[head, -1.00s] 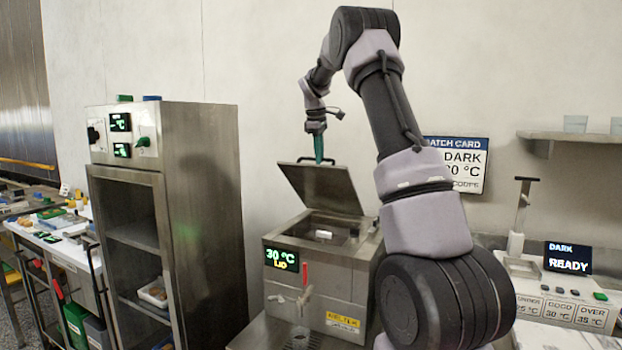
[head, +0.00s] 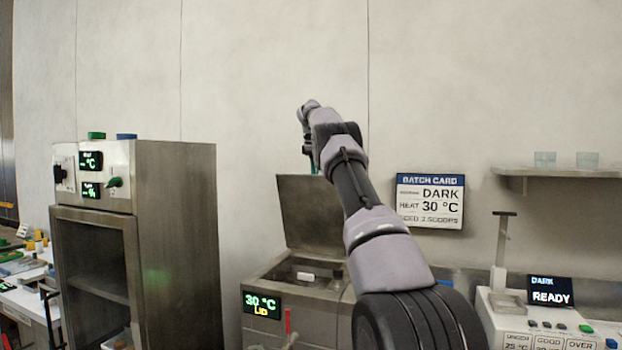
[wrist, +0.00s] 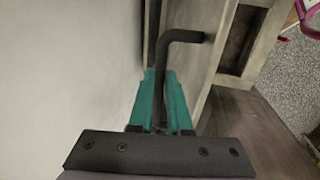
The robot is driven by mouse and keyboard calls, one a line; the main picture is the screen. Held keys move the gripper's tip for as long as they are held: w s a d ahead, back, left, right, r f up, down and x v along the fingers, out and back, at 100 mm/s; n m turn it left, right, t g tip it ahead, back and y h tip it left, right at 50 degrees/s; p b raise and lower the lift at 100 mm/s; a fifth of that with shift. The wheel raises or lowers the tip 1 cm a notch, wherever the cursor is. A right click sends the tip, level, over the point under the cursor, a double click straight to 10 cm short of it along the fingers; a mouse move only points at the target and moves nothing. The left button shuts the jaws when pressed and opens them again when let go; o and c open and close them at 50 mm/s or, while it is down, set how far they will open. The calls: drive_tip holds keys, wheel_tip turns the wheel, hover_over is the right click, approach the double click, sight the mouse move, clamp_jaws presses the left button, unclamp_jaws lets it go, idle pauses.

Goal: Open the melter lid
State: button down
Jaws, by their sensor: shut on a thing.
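The melter (head: 290,335) is a steel box with a display (head: 262,305) reading 30 °C and LID. Its steel lid (head: 308,215) stands steeply raised, near upright, at the back of the open top. My gripper (head: 313,168) is at the lid's upper edge, mostly hidden behind my arm in the head view. In the wrist view, its teal fingers (wrist: 161,95) are shut on the dark, bent lid handle (wrist: 182,37).
A steel cabinet (head: 180,240) stands left of the melter. A batch card (head: 430,201) hangs on the wall to the right. A station with a READY display (head: 550,291) is at the lower right, below a shelf (head: 560,171).

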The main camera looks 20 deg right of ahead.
drive_tip(key=shift+w+d+f, duration=0.2)
drive_tip(key=shift+d, duration=0.1)
drive_tip(key=c, duration=0.9)
unclamp_jaws()
drive_tip(key=shift+w, duration=0.1)
drive_tip(key=shift+o, duration=0.2)
drive_tip(key=shift+r, duration=0.1)
drive_tip(key=shift+a, duration=0.15)
